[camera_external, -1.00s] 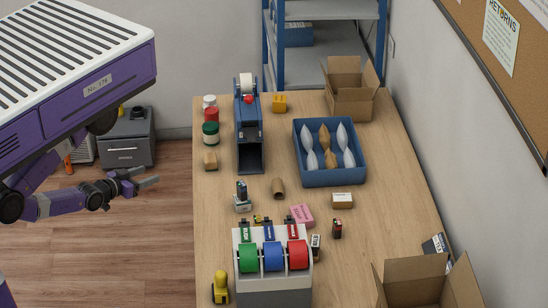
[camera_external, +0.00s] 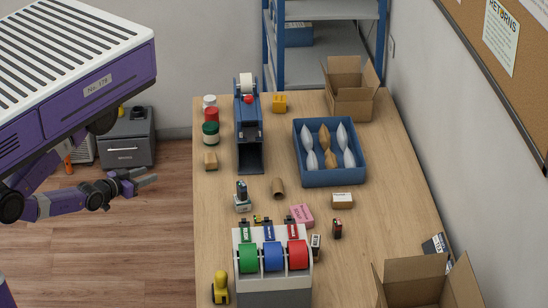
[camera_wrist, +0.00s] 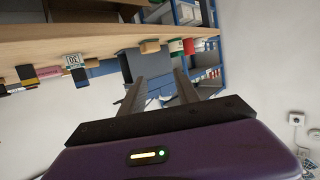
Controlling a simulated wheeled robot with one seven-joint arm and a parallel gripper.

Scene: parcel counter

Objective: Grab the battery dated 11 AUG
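My gripper (camera_external: 147,181) is left of the counter, over the floor, apart from everything. In the wrist view its two fingers (camera_wrist: 158,92) are spread with nothing between them. Small dark battery-like blocks lie on the counter: one (camera_external: 242,188) on a small pale block, one with red (camera_external: 337,228), and one with a pale face (camera_external: 315,245) beside the tape dispenser. The date 11 AUG cannot be read on any of them. In the wrist view a pale label reading 30 (camera_wrist: 73,61) shows at the counter edge.
The counter (camera_external: 225,270) holds a three-roll tape dispenser (camera_external: 275,290), a blue tray (camera_external: 330,178) of pointed pieces, a blue machine (camera_external: 249,130), jars (camera_external: 211,133), a pink soap block (camera_external: 302,215) and open cartons (camera_external: 350,100).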

